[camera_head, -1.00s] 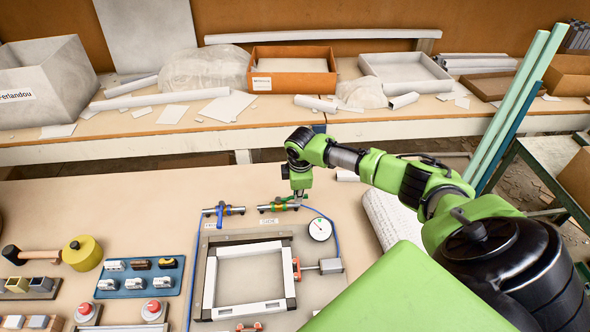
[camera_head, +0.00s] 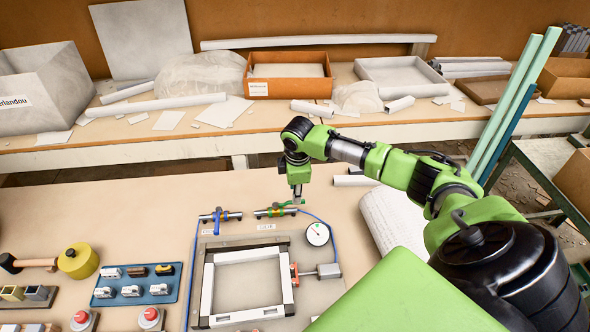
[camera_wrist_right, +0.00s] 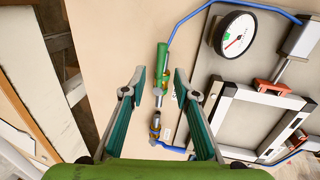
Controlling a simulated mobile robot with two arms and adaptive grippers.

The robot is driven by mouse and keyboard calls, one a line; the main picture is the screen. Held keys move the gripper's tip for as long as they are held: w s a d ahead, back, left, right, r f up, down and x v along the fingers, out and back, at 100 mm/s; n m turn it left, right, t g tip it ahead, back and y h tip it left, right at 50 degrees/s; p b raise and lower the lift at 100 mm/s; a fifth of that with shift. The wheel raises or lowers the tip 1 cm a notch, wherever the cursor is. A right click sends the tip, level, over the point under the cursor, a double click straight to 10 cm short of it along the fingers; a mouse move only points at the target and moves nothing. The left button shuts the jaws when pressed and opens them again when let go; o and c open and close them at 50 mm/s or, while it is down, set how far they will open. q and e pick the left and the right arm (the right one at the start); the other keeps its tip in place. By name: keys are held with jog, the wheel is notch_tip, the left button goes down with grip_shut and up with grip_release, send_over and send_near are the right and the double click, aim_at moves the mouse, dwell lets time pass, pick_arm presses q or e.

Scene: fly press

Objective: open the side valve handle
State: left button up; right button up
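Two small valves lie behind the framed press fixture. The side valve (camera_head: 268,212) on the right has a green handle (camera_head: 288,209); the other valve (camera_head: 220,216) on the left has a blue handle. In the right wrist view the green handle (camera_wrist_right: 162,60) lies lengthwise, with a metal pipe end and brass fitting nearer the camera. My right gripper (camera_wrist_right: 160,76) is open, its two fingers apart on either side of the handle's line. It also shows in the head view (camera_head: 298,199), over the valve's right end. I cannot tell whether it touches the handle. My left gripper is not in view.
A round gauge (camera_head: 317,234) sits close to the right of the valve, with a blue hose (camera_head: 335,240) running past it. The framed fixture (camera_head: 207,290) is in front. A paper roll (camera_head: 392,225) lies to the right. The bench behind the left valve is clear.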

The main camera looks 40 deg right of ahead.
notch_tip(320, 180, up, 7)
jog(key=s, duration=0.1)
jog(key=shift+a+f, duration=0.2)
jog(key=shift+a, duration=0.2)
